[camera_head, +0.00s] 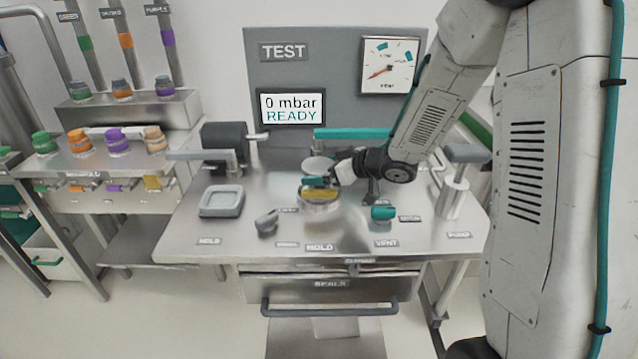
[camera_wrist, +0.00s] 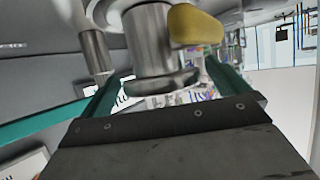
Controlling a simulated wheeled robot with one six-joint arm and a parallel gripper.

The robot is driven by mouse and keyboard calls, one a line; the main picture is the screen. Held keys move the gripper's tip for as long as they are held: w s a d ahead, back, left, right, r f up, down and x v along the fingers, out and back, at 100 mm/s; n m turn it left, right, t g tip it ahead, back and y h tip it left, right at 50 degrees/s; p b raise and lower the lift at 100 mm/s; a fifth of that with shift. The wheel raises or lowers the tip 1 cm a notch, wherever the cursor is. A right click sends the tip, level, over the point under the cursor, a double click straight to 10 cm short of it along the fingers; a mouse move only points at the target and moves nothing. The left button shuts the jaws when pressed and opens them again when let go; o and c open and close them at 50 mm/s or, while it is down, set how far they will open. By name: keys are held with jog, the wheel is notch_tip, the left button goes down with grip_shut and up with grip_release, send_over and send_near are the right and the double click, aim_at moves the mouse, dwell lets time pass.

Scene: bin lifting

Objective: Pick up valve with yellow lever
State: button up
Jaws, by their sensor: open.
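The valve with the yellow lever (camera_head: 321,195) sits on a round metal seat (camera_head: 318,205) at the middle of the test bench. In the wrist view its yellow lever (camera_wrist: 195,25) is at the top, beside a grey metal cylinder (camera_wrist: 150,42). My gripper (camera_head: 318,182) is close above the valve in the head view and partly covers it. In the wrist view my open gripper (camera_wrist: 163,88) has one teal finger left and one right, with metal parts between them. I cannot tell whether the fingers touch the valve.
The bench (camera_head: 350,235) carries a grey square tray (camera_head: 221,201), a small grey handle (camera_head: 266,222), a teal knob (camera_head: 383,213) and a pump post (camera_head: 453,198). A teal bar (camera_head: 365,133) lies behind. The display (camera_head: 292,108) reads 0 mbar READY. A rack of coloured valves (camera_head: 122,145) stands left.

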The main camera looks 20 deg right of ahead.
jog(key=shift+w+a+f, duration=0.3)
jog(key=shift+w+a, duration=0.05)
jog(key=shift+w, duration=0.15)
jog(key=c, duration=1.6)
jog(key=shift+o, duration=0.2)
notch_tip(320, 180, up, 10)
jog(key=shift+r, duration=0.1)
jog(key=shift+r, duration=0.15)
